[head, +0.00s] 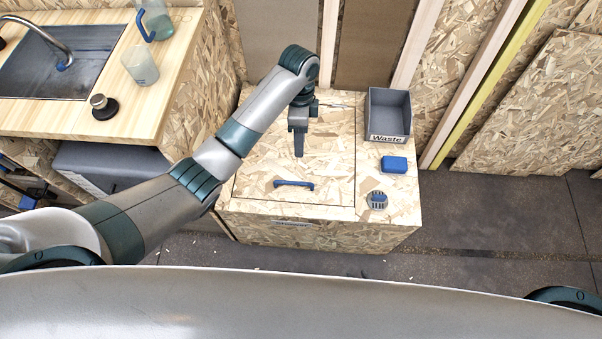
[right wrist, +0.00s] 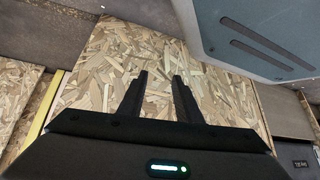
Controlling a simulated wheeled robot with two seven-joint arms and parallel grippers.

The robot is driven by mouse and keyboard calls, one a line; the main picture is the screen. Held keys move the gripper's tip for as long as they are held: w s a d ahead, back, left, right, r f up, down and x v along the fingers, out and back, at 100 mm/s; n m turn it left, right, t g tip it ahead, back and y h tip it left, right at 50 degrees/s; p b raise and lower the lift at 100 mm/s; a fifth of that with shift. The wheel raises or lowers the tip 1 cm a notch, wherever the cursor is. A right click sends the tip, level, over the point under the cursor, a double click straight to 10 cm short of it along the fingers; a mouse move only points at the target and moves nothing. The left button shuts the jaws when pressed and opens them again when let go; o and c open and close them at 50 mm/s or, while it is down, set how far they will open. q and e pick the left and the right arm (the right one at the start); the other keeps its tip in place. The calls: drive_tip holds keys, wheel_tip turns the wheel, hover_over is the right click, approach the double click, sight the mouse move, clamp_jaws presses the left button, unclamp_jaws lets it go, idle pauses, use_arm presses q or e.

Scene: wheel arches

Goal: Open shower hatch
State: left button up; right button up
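The shower hatch (head: 250,165) is a flat chipboard lid on top of a chipboard box. It lies flat and looks closed. A blue handle (head: 294,184) sits near its front edge. My left gripper (head: 299,150) hangs over the hatch, behind the handle and apart from it, with its fingers pointing towards the front. From this angle I cannot tell whether its fingers are apart. My right gripper (right wrist: 160,80) shows only in the right wrist view. Its two fingers are apart with nothing between them, in front of a chipboard panel.
A wooden counter with a sink (head: 60,65) stands at the left. Dark floor (head: 510,215) is free at the right.

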use_arm(q)
drive_tip(key=shift+w+r, duration=0.15)
drive_tip(key=shift+r, duration=0.25)
drive_tip(key=shift+f, duration=0.1)
hover_over(299, 177)
drive_tip(key=s, duration=0.3)
wheel_tip(299, 177, down, 17)
drive_tip(key=shift+s+d+r, duration=0.1)
drive_tip(key=shift+s+d, duration=0.05)
idle(0.4)
clamp_jaws()
